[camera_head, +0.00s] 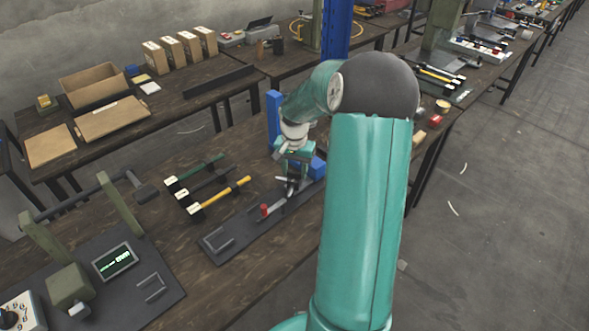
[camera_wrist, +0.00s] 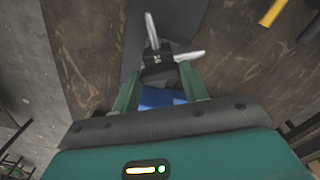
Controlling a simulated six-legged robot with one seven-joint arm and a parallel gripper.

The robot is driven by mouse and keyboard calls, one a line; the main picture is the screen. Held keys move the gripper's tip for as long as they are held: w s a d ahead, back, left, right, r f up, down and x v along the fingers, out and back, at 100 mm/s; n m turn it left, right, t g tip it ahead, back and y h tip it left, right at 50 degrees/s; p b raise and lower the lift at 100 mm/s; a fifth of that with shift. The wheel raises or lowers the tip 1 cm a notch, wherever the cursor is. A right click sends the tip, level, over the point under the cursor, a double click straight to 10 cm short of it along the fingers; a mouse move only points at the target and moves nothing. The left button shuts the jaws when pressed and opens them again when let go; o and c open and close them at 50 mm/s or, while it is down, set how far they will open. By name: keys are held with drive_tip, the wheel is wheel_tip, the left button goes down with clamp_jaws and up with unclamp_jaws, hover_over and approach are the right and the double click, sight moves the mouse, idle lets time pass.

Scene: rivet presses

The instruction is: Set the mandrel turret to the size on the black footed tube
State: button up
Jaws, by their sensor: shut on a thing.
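The mandrel turret (camera_head: 290,187) is a dark hub with silver prongs pointing different ways, on a dark base plate (camera_head: 228,240). My gripper (camera_head: 292,168) is above it at the blue post's foot. In the wrist view my gripper (camera_wrist: 160,75) has its two green fingers closed about the turret's black hub (camera_wrist: 157,62); two silver prongs stick out, one up and one right. The hub bears small pale marks that I cannot read surely. The black footed tube (camera_head: 211,181) lies on the bench between a green tube (camera_head: 198,169) and a yellow tube (camera_head: 222,195); its white label is too small to read.
A red-tipped lever (camera_head: 266,209) is on the base plate, left of the turret. A blue post (camera_head: 274,118) stands close behind my gripper. Boxes (camera_head: 95,83) sit on the back bench.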

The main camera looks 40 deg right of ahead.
drive_tip(key=n, duration=0.6)
drive_tip(key=shift+n, duration=0.3)
drive_tip(key=n, duration=0.5)
drive_tip(key=shift+n, duration=0.3)
drive_tip(key=o, duration=1)
wheel_tip(320, 180, up, 14)
drive_tip(key=shift+f, duration=0.1)
drive_tip(key=shift+a, duration=0.1)
